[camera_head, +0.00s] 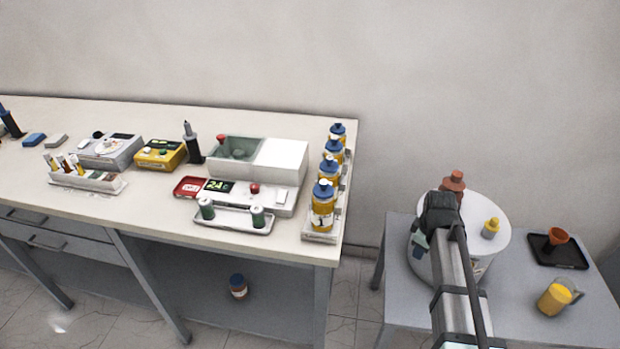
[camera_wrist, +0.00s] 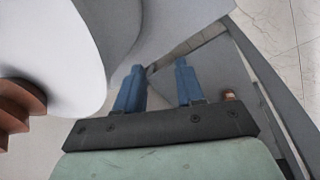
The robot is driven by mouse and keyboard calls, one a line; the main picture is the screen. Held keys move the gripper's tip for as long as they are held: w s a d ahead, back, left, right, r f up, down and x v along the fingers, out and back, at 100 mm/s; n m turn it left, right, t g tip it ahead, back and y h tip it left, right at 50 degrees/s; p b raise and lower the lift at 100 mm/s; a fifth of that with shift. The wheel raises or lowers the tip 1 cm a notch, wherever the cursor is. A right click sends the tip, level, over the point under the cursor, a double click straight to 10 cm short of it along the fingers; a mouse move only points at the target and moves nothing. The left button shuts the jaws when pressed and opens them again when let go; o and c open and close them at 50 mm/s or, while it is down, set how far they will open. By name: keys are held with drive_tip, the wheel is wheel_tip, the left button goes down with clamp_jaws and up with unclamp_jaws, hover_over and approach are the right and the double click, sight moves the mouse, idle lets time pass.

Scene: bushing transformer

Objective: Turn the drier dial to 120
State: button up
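The drier is outside the wrist view.
Blue-capped bottles (camera_head: 323,205) stand along the bench's right end. The side table holds a yellow jug (camera_head: 554,297) and a black tray (camera_head: 572,254). A floor gap separates bench and table.

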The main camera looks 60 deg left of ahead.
drive_tip(key=s+a+r+n+y, duration=0.1)
drive_tip(key=s+a+r+n, duration=0.2)
drive_tip(key=s+a+r, duration=0.7)
drive_tip(key=s+a+r+n+t+y, duration=0.1)
drive_tip(key=s+a+r+n+y, duration=0.2)
drive_tip(key=a+r, duration=0.7)
drive_tip(key=s+a+r+n, duration=0.45)
drive_tip(key=s+r, duration=0.25)
drive_tip(key=r, duration=0.8)
drive_tip(key=g+h, duration=0.3)
drive_tip(key=h, duration=0.2)
hover_over(254, 185)
wheel_tip(254, 185, down, 6)
drive_tip(key=r, duration=0.1)
wheel_tip(254, 185, down, 13)
drive_tip(key=shift+d+f, duration=0.1)
clamp_jaws()
